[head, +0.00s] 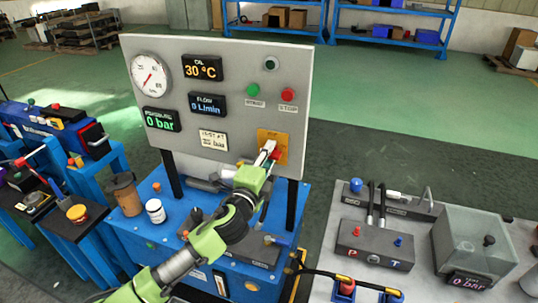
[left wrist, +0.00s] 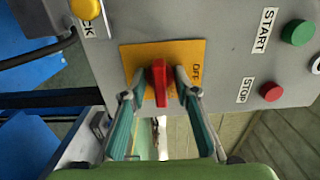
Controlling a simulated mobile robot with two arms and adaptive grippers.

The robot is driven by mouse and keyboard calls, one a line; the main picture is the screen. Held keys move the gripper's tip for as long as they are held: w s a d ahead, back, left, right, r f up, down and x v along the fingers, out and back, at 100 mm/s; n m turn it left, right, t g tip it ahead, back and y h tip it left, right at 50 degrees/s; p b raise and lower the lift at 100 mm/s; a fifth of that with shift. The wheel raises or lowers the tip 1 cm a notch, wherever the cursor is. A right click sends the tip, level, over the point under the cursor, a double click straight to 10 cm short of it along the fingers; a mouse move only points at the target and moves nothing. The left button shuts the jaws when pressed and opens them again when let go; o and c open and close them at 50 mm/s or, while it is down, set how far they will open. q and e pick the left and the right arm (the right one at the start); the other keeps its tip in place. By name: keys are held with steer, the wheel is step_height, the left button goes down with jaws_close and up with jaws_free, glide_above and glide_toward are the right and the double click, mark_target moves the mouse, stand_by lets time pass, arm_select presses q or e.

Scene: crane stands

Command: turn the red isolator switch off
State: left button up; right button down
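The red isolator switch (left wrist: 158,84) sits on a yellow plate (left wrist: 134,56) on the grey panel. In the left wrist view its handle runs up and down, and the word OFF is on the plate's right side. My left gripper (left wrist: 157,95) is open, with one finger on each side of the handle and gaps visible between. In the head view my left gripper (head: 267,152) is at the yellow plate (head: 270,135) low on the panel's right side, and it partly hides the red switch (head: 280,150). My right gripper is not in view.
The panel (head: 235,65) carries a gauge (head: 150,76), displays, a green START button (head: 252,90) and a red STOP button (head: 288,95). A yellow knob (left wrist: 87,8) is near the switch. A white jar (head: 155,211) and brown canister (head: 126,194) stand on the blue bench.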

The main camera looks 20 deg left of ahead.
arm_select(q)
steer(key=shift+c, duration=0.4)
jaws_close()
steer(key=shift+f+n, duration=0.1)
steer(key=shift+n, duration=0.3)
steer(key=n, duration=0.2)
steer(key=shift+n+b, duration=0.3)
steer(key=shift+n, duration=0.1)
steer(key=n, duration=0.4)
steer(key=n+p, duration=0.1)
steer(key=n, duration=0.4)
steer(key=n+p, duration=0.1)
steer(key=n, duration=0.2)
steer(key=shift+n, duration=0.4)
steer(key=shift+n+p, duration=0.5)
steer(key=shift+n, duration=0.3)
